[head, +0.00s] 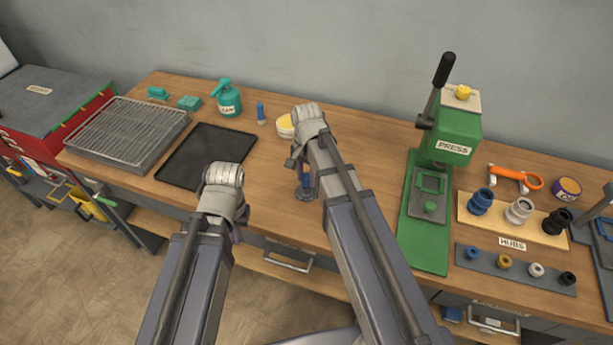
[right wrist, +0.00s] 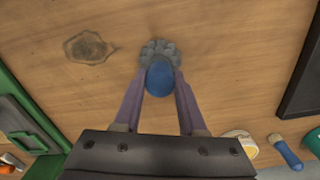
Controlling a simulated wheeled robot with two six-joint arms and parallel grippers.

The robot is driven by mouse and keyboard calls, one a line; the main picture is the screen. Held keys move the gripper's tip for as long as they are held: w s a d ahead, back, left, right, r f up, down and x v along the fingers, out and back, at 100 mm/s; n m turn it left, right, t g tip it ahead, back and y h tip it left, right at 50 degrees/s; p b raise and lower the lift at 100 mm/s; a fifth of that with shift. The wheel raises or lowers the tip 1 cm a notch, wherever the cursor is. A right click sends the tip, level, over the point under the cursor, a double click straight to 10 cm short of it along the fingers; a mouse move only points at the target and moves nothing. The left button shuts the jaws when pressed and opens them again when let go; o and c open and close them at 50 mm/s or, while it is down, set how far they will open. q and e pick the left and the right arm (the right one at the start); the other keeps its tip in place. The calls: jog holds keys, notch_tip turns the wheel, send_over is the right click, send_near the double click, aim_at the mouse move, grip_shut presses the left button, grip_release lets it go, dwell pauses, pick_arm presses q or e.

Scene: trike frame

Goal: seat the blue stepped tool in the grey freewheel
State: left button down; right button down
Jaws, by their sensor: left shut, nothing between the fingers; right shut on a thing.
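The blue stepped tool (head: 306,181) is upright between the fingers of my right gripper (right wrist: 160,88), which is shut on it. Its rounded blue top (right wrist: 159,77) shows in the right wrist view. The toothed grey freewheel (head: 305,194) is on the wooden bench right under the tool. Its rim (right wrist: 158,48) shows beyond the tool in the right wrist view. The tool's lower end is hidden, so I cannot tell how deep it sits. My left gripper (head: 237,236) is shut and empty, mostly hidden behind its arm, near the bench's front edge.
A green press (head: 449,140) stands to the right, beside hubs on a board (head: 540,233). A black tray (head: 207,155), a teal bottle (head: 229,101), another blue tool (head: 261,114) and a yellow-white tin (head: 286,126) are to the left. Bench around the freewheel is clear.

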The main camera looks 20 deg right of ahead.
aim_at(306, 176)
jog(key=shift+c, duration=2)
grip_release()
jog(key=shift+r, duration=0.1)
notch_tip(306, 176, up, 8)
jog(key=p, duration=0.8)
jog(key=shift+f, duration=0.2)
jog(key=shift+f, duration=0.1)
jog(key=s+a+f+n+h+b, duration=0.1)
jog(key=s+a+n+b, duration=0.1)
jog(key=s+a+n, duration=0.8)
jog(key=s+n, duration=0.3)
jog(key=s, duration=0.1)
jog(key=shift+s+a+f+n, duration=0.15)
jog(key=shift+a+f+n, duration=0.1)
jog(key=shift+f+n, duration=0.05)
